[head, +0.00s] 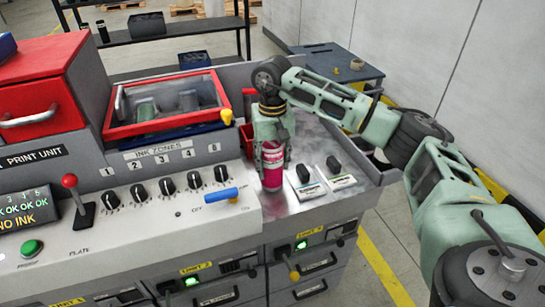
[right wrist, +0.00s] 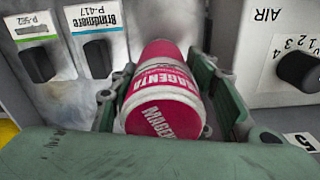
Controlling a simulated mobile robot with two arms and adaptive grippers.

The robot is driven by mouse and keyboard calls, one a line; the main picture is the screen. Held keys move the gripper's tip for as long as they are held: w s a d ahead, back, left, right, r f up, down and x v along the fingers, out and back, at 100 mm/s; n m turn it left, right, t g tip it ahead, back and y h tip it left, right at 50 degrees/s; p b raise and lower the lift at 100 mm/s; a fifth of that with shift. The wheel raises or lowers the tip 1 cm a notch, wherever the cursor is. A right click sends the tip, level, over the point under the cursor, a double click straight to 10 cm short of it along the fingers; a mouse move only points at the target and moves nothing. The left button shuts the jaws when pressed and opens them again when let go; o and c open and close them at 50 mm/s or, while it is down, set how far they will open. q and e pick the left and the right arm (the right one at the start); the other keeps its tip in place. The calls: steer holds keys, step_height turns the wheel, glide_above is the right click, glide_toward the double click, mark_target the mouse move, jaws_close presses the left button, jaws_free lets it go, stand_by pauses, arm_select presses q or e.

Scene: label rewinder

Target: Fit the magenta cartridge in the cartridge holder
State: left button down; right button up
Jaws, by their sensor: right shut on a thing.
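The magenta cartridge (head: 272,168) is a cylinder with a white-and-magenta label, upright over the grey metal top at the right end of the machine. My right gripper (head: 271,143) comes down from above and is shut on its upper part. In the right wrist view the cartridge (right wrist: 162,100) lies between the two green fingers, with the word MAGENTA readable. I cannot tell whether its base touches the metal top. I cannot make out the cartridge holder for certain; a red-framed clear lid (head: 165,103) covers dark cylinders left of the gripper. My left gripper is out of view.
Two labelled cards with black handles (head: 303,174) (head: 333,165) sit just right of the cartridge. A row of black knobs (head: 166,186) and a blue-handled lever (head: 221,194) are to the left. A small red bin (head: 246,140) stands behind. Bare metal (head: 315,140) shows behind the cards.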

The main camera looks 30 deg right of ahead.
steer(key=shift+f, duration=0.15)
steer(key=o, duration=1.5)
